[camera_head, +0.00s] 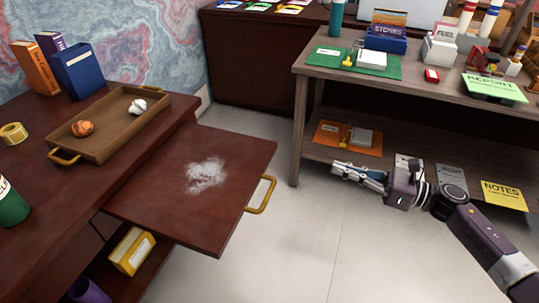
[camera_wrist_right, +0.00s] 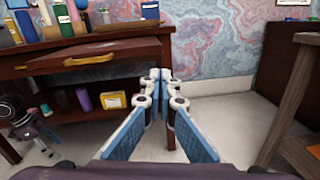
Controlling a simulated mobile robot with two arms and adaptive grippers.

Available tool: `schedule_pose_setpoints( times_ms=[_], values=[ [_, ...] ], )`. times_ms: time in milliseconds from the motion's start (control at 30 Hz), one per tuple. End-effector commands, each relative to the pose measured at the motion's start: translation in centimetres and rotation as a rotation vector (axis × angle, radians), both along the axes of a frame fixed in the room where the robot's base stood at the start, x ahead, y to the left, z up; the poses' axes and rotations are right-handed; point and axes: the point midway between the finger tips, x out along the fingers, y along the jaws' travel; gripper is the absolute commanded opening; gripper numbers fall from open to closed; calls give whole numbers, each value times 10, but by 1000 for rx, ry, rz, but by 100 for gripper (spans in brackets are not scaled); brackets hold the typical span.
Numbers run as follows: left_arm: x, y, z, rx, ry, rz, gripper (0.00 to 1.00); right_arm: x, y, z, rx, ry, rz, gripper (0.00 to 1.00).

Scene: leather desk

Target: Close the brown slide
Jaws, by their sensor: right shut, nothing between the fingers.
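The brown slide (camera_head: 225,160) is a flat board pulled out from the dark red-brown desk on the left. It has a brass handle (camera_head: 262,195) on its right edge and a patch of white powder on top. In the right wrist view, the slide (camera_wrist_right: 125,50) and its handle (camera_wrist_right: 90,59) show at the upper left. My right gripper (camera_head: 336,168) is shut and empty, to the right of the handle and apart from it. It also shows in the right wrist view (camera_wrist_right: 160,75).
A brown tray (camera_head: 108,140) with an orange lump and a white lump sits on the desk beside the slide. A yellow box (camera_head: 131,250) stands on a shelf below. A wooden table (camera_head: 312,67) with a lower shelf stands right. Open floor lies between the slide and table.

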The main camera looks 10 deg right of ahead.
Motion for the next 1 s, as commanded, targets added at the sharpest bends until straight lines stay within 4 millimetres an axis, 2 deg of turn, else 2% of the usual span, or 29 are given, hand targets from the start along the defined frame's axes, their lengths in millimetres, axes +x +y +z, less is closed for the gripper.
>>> schedule_pose_setpoints(
  times_ms=[100,233,367,700,1000],
  values=[
    [2,0,4,0,-6,1,59,-10,12,7,-84,-88,72,0],
    [2,0,7,0,-5,1,59,-7,21,11,-98,-106,85,0],
    [2,0,4,0,-3,1,59,5,38,12,-94,-106,83,0],
    [-4,1,-15,1,7,-1,59,46,97,13,-92,-105,80,0],
    [-8,2,-28,3,15,-3,59,65,125,11,-91,-100,78,0]
  ],
)
